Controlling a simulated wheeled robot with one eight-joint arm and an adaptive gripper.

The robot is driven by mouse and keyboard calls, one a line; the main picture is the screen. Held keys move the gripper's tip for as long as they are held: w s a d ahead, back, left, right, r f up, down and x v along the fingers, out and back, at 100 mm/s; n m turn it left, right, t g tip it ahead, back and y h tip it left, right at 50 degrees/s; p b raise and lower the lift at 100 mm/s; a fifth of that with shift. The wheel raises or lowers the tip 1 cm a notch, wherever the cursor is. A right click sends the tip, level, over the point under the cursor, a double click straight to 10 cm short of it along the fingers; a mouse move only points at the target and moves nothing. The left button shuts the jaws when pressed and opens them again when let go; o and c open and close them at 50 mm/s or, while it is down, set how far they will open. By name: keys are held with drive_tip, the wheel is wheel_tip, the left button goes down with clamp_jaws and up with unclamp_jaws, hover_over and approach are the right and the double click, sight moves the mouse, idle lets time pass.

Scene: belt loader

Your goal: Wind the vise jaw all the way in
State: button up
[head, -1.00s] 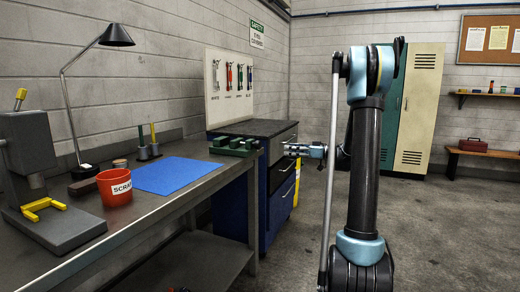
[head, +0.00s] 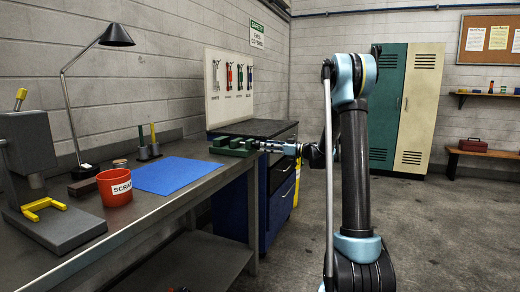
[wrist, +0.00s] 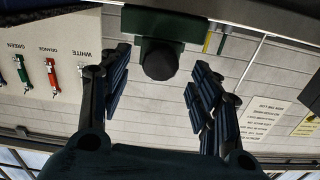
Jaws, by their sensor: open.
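The green vise (head: 234,147) sits at the far right end of the workbench. In the wrist view, which is upside down, its green end (wrist: 160,24) is at the top with a round dark knob or screw end (wrist: 160,62) facing the camera. My gripper (head: 262,146) is at the right side of the vise in the head view. In the wrist view my gripper (wrist: 160,75) is open, with one finger on each side of the dark round part and gaps between. I cannot make out a separate handle bar or the jaw gap.
The workbench (head: 190,193) holds a blue mat (head: 170,175), a red scrap cup (head: 115,188), a lamp (head: 116,36) and a grey press with a yellow fork (head: 50,228). A tool board (head: 228,88) stands behind a blue cabinet (head: 283,185). The floor to the right is clear.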

sight(257, 145)
drive_tip(key=shift+x, duration=2.35)
drive_tip(key=c, duration=1)
